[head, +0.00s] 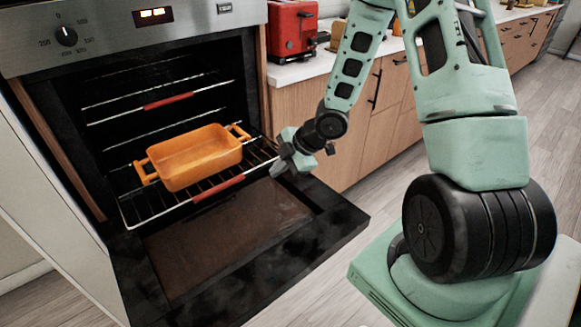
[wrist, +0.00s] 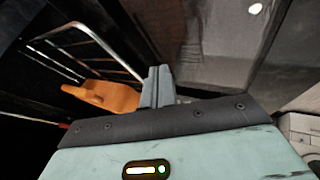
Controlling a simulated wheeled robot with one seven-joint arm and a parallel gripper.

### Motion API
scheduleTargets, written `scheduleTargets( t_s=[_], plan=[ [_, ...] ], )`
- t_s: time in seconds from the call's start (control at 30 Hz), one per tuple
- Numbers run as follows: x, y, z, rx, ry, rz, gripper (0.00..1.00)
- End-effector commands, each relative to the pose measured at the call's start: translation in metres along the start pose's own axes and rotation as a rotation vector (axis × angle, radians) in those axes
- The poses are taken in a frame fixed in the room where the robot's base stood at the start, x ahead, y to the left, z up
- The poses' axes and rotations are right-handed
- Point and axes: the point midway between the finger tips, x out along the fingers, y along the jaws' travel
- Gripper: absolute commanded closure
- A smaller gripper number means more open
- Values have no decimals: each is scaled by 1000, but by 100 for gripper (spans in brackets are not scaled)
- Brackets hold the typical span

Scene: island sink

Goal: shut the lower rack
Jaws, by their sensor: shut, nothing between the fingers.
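The lower rack (head: 214,190) is a wire rack with a red front bar, pulled partly out of the oven over the open door. An orange baking dish (head: 190,160) with two handles sits on it. My gripper (head: 282,170) is shut and empty, close to the front right corner of the lower rack; I cannot tell if it touches. In the wrist view the shut fingers (wrist: 157,86) are beside the orange dish (wrist: 105,96) and the rack wires (wrist: 85,45).
The oven door (head: 235,230) hangs open below the rack. An upper rack (head: 160,103) with a red bar is inside the oven. A red toaster (head: 292,30) stands on the counter at right, above wooden cabinets (head: 350,150). Floor is clear in front.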

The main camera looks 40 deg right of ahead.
Motion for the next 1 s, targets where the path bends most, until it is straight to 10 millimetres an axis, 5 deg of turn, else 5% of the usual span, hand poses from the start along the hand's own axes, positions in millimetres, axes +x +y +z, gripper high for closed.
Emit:
scheduleTargets(
  t_s=[0.23,0.77,1.0],
  plan=[
    [8,22,0,1,-1,0,100],
    [10,27,-1,1,-1,-1,100],
    [20,52,-3,0,0,-2,100]
  ],
)
